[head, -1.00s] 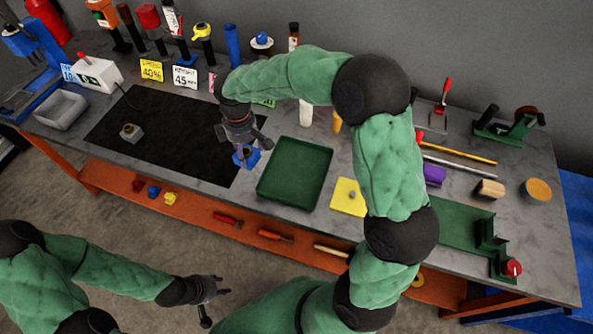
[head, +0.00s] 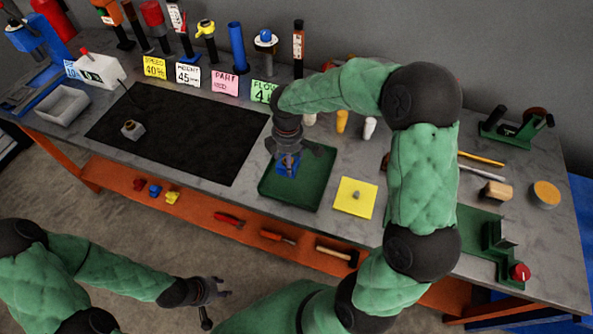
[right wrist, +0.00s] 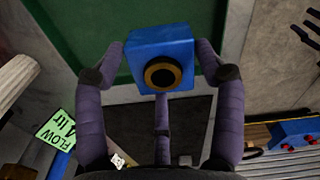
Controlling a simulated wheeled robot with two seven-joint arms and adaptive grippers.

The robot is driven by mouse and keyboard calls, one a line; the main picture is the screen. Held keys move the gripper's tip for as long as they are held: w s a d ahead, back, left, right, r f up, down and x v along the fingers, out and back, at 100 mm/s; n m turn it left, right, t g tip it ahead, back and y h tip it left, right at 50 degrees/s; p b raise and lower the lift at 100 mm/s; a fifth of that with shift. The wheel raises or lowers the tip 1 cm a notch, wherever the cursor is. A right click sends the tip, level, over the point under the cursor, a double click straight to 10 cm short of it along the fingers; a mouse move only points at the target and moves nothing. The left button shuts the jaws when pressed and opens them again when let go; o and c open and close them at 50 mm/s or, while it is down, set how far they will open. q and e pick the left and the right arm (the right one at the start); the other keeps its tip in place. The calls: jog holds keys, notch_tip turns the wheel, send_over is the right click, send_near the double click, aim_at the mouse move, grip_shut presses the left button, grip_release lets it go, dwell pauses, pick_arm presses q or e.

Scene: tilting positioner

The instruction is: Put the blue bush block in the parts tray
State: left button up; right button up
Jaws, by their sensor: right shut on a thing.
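The blue bush block (head: 287,165), a blue cube with a brass-ringed dark bore, is held by my right gripper (head: 289,157). In the right wrist view the block (right wrist: 163,60) sits between the fingers, its bore facing the camera. The dark green parts tray (head: 302,198) is on the bench, and the block is over its left part in the head view. The tray also shows behind the block in the right wrist view (right wrist: 88,38). The height of the block above the tray floor is hard to tell. My left gripper (head: 222,288) is open and empty, in front of the bench.
A dark mat (head: 175,130) with a small grey block (head: 131,130) lies left of the tray. A yellow pad (head: 355,198) with a small grey piece lies to its right. Label cards and bottles line the back. A green fixture (head: 490,245) stands at right.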

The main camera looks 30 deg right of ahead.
aim_at(297, 170)
jog(key=shift+s+d+f, duration=0.25)
jog(key=shift+d+f, duration=0.2)
jog(key=shift+f, duration=0.15)
jog(key=shift+s+d+f, duration=0.2)
jog(key=shift+d+f, duration=0.25)
jog(key=shift+f, duration=0.1)
jog(key=shift+d+f+b, duration=0.15)
jog(key=shift+f+b, duration=0.7)
jog(key=shift+f, duration=0.8)
jog(key=shift+s+f, duration=0.1)
jog(key=o, duration=1.7)
jog(key=shift+f, duration=0.1)
notch_tip(297, 170, up, 12)
jog(key=p, duration=0.3)
jog(key=shift+s, duration=0.1)
